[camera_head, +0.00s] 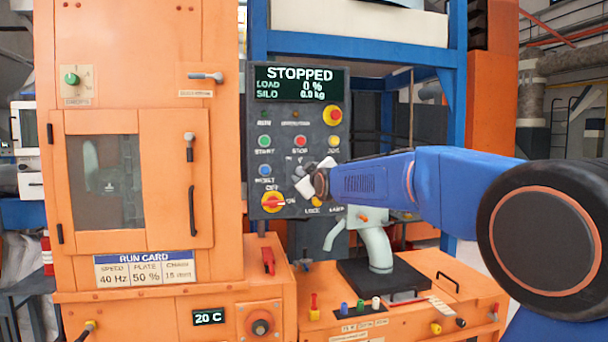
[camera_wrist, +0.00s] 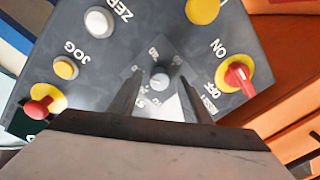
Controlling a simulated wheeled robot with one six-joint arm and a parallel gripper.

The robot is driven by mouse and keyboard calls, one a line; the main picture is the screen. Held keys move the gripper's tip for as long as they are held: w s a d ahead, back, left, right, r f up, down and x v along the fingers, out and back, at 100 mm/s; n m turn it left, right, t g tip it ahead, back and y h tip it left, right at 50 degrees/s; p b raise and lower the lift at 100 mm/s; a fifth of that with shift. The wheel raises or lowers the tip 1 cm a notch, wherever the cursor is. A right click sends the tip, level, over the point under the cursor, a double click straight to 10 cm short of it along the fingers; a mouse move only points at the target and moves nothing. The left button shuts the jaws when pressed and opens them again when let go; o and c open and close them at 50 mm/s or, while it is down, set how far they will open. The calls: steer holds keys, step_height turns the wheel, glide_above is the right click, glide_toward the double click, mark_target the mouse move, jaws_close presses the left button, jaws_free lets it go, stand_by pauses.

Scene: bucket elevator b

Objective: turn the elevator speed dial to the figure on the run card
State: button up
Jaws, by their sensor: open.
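The run card (camera_head: 145,268) on the orange housing reads speed 40 Hz, plate 50 % and a chain figure too small to be sure of. The dark control panel (camera_head: 258,150) carries buttons and a display (camera_head: 293,84) reading STOPPED, load 0 %, silo 0.0 kg. My gripper (camera_head: 308,182) is at the panel's lower middle and covers part of it. In the wrist view my open gripper (camera_wrist: 158,82) has one finger on each side of a small grey round knob (camera_wrist: 160,77) with scale figures around it. I cannot tell whether the fingers touch it, nor its setting.
A red-and-yellow OFF/ON switch (camera_wrist: 238,75) lies right of the knob in the wrist view. A yellow JOG button (camera_wrist: 66,68) and a red knob (camera_wrist: 43,108) are left. Below the panel, a pale curved spout (camera_head: 378,248) stands on an orange bench (camera_head: 440,290).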

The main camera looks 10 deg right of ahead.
steer(key=shift+w, duration=0.1)
steer(key=c, duration=1)
steer(key=shift+c, duration=0.2)
steer(key=shift+m, duration=0.3)
steer(key=m, duration=0.5)
steer(key=shift+f, duration=0.15)
steer(key=m, duration=0.6)
steer(key=shift+a+t+h, duration=0.15)
steer(key=shift+t+h, duration=0.15)
steer(key=shift+t, duration=0.1)
steer(key=shift+m, duration=0.5)
steer(key=o, duration=1)
